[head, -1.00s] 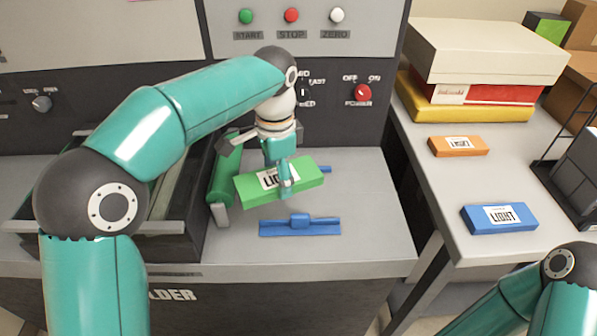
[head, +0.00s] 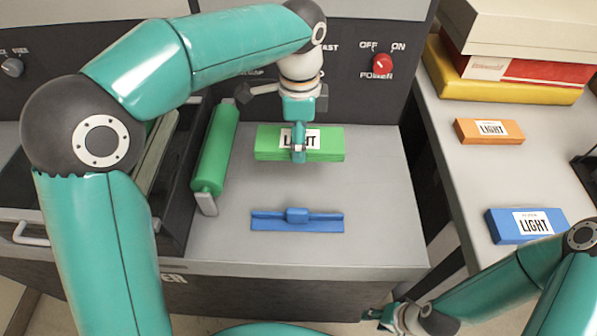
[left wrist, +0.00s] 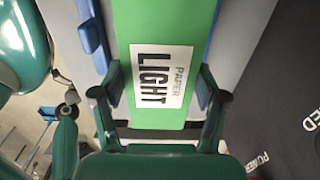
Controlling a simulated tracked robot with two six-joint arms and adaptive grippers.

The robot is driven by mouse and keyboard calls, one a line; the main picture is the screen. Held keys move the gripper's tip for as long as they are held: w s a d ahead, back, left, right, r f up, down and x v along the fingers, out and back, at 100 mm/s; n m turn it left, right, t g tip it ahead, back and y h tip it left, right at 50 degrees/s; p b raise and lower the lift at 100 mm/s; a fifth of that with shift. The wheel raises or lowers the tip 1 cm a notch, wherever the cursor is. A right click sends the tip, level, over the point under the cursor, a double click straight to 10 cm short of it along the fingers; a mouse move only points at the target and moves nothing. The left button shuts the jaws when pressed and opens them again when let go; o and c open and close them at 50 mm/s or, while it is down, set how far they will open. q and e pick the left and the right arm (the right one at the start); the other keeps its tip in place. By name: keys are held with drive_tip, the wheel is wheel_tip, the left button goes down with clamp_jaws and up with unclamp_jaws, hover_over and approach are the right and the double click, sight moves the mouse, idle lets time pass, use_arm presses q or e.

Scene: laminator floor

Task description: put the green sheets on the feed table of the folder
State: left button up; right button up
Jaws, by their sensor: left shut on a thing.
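The green sheets (head: 265,143), a flat pack with a white LIGHT label, are in my left gripper (head: 298,150), over the back part of the grey feed table (head: 370,225). I cannot tell whether the pack touches the table. In the left wrist view the pack (left wrist: 160,25) runs between the two fingers of the left gripper (left wrist: 160,98), with blue guides on both sides. The front blue guide (head: 297,220) lies apart from the pack; the back one is hidden in the head view. My right gripper (head: 384,316) is low, in front of the folder, its jaws unclear.
A green roller (head: 215,150) stands left of the pack. On the right-hand table (head: 450,170) lie an orange pack (head: 489,131) and a blue pack (head: 520,225), with stacked boxes (head: 515,70) behind. The feed table's front right is clear.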

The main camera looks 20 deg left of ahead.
sight(299, 172)
use_arm(q)
wheel_tip(299, 172, down, 11)
drive_tip(key=shift+r, duration=0.1)
idle(0.3)
drive_tip(key=o, duration=1.3)
drive_tip(key=shift+o, duration=0.2)
wheel_tip(299, 172, up, 12)
drive_tip(key=shift+s, duration=0.1)
